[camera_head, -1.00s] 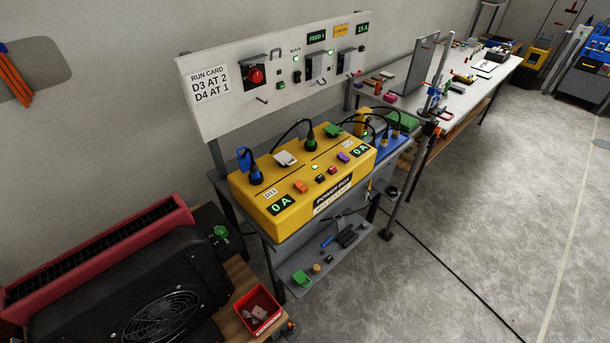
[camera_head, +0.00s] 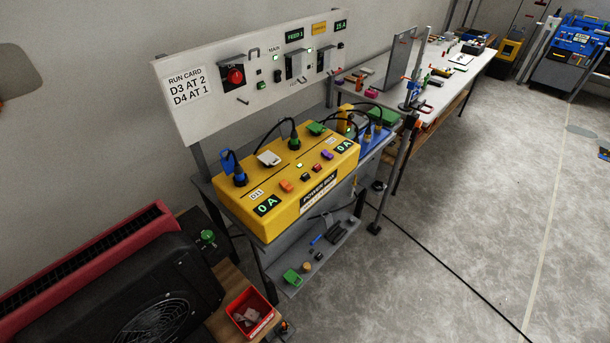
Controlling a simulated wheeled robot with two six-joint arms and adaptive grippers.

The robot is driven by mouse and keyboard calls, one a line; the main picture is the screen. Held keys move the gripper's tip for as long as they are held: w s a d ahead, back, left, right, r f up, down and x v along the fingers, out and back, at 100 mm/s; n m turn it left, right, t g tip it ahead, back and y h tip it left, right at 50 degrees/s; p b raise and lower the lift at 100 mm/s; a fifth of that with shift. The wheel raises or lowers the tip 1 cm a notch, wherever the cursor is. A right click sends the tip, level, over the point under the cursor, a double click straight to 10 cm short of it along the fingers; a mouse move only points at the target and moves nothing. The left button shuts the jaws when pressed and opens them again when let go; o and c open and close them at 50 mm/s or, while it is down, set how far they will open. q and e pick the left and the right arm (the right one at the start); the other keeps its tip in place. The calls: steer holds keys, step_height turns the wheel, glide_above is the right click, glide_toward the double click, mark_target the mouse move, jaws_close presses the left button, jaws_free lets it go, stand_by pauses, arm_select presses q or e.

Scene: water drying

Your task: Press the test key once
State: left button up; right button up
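The yellow power box (camera_head: 305,221) stands on a grey stand in the middle of the view. Its top carries an orange key (camera_head: 286,186), a black key (camera_head: 305,177), a red key (camera_head: 317,168) and a purple key (camera_head: 327,154). I cannot read which of them is the test key. A display (camera_head: 267,206) on the box reads 0 A, and a second display (camera_head: 344,146) reads the same. Blue and green plugs sit in its top, beside a white cover (camera_head: 269,158). Neither of my grippers is in view.
A white panel (camera_head: 215,110) behind the box holds a red rotary switch (camera_head: 235,75) and a run card. A black fan heater (camera_head: 150,290) and a red bin (camera_head: 250,313) are at the lower left. A long workbench (camera_head: 465,75) stands at the back.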

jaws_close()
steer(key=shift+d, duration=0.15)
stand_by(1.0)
